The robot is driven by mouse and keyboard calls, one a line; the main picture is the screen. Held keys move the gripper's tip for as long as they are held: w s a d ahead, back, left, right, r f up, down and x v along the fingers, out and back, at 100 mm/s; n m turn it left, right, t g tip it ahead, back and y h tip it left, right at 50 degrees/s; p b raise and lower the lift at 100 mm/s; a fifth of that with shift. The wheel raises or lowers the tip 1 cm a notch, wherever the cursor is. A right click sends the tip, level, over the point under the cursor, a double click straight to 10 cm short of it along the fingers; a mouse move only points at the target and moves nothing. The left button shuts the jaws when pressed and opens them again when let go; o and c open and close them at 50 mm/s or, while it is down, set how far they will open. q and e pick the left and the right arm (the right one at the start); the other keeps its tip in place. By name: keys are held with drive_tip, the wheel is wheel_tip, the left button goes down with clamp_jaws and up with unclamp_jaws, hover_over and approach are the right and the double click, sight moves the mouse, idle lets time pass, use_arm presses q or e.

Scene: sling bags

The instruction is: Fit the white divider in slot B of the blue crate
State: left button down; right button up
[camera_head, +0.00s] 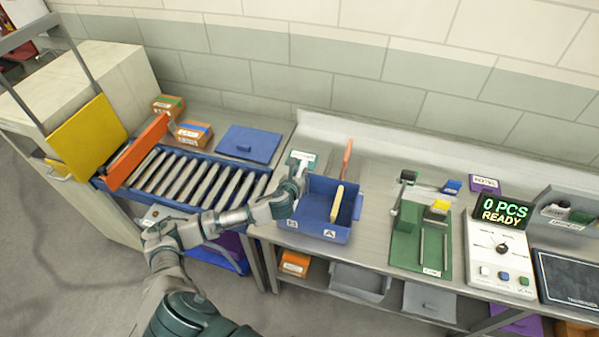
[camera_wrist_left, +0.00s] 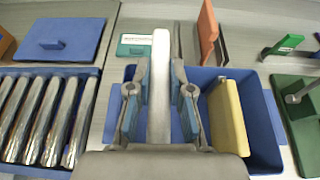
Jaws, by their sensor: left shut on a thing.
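The blue crate (camera_head: 343,235) stands on the steel bench, with label plates B (camera_head: 292,224) at left and A (camera_head: 329,233) at right on its front. My left gripper (camera_head: 297,186) is at the crate's left part, on the B side. In the wrist view my left gripper (camera_wrist_left: 159,100) is shut on the white divider (camera_wrist_left: 160,60), which appears edge-on between the fingers. The divider's lower edge is hidden, so I cannot tell whether it is in the slot. A cream divider (camera_head: 337,204) stands in the crate on the A side, also in the wrist view (camera_wrist_left: 228,118).
An orange-red panel (camera_head: 347,158) stands upright behind the crate. A teal card (camera_head: 309,157) lies behind its left side. The roller conveyor (camera_head: 190,178) and blue lid (camera_head: 248,143) are at left. A green fixture (camera_head: 405,248) is at right, past some free bench.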

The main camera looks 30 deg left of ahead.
use_arm(q)
drive_tip(key=shift+f+b, duration=0.4)
drive_tip(key=shift+f, duration=0.45)
drive_tip(key=shift+f+b, duration=0.8)
drive_tip(key=shift+f, duration=0.85)
drive_tip(key=shift+f+b, duration=1.4)
drive_tip(key=shift+f, duration=1.4)
drive_tip(key=c, duration=1)
unclamp_jaws()
drive_tip(key=shift+s, duration=0.1)
drive_tip(key=shift+d+f, duration=0.1)
drive_tip(key=shift+f, duration=0.05)
drive_tip(key=shift+s+d, duration=0.1)
drive_tip(key=shift+s, duration=0.4)
drive_tip(key=v, duration=1.1)
drive_tip(key=shift+w+r, duration=0.15)
drive_tip(key=shift+r, duration=0.2)
